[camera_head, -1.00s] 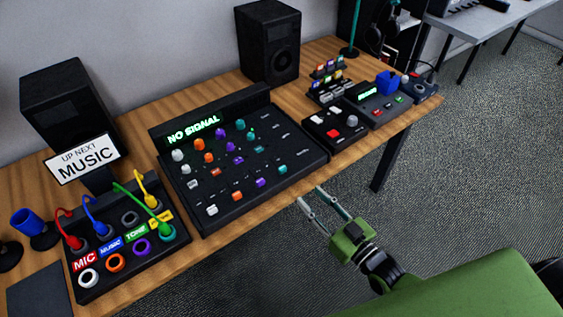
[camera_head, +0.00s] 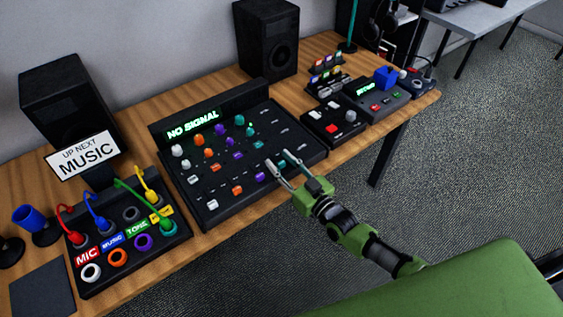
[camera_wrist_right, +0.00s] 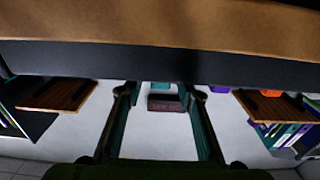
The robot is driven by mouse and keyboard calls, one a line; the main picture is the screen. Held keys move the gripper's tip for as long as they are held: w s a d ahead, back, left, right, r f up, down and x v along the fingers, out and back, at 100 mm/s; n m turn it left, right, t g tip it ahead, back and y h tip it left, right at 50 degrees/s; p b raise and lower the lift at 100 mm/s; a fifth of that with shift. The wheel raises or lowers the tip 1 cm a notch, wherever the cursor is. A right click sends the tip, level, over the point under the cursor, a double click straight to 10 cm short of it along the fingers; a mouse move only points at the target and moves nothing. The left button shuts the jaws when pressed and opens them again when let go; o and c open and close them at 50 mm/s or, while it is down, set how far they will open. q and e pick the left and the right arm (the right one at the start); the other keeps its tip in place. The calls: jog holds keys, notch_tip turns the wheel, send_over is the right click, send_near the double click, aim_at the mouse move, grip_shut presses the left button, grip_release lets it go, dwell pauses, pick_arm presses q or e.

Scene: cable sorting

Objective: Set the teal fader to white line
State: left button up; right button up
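The black mixer (camera_head: 222,208) with rows of knobs and faders lies on the wooden desk. Its teal fader, at the front right corner, is largely covered by my right gripper in the head view; a teal piece (camera_wrist_right: 160,86) shows between the fingers in the right wrist view. My right gripper (camera_head: 279,158) is open, with its fingertips over the mixer's front right part. Its two fingers stand apart in the right wrist view (camera_wrist_right: 160,100), with nothing gripped. I cannot make out the white line. My left gripper is not in view.
A purple fader (camera_head: 261,178) and an orange one (camera_head: 237,191) sit left of the gripper. A cable box (camera_head: 125,262) stands left, a box with red and white buttons (camera_head: 333,128) right. Speakers (camera_head: 267,40) stand behind. Open floor lies before the desk.

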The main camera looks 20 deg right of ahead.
aim_at(273, 158)
grip_shut()
jog(key=b+x, duration=0.2)
jog(key=x, duration=0.2)
jog(key=shift+w+a+f, duration=0.1)
jog(key=shift+w, duration=0.15)
grip_release()
jog(key=v, duration=1.2)
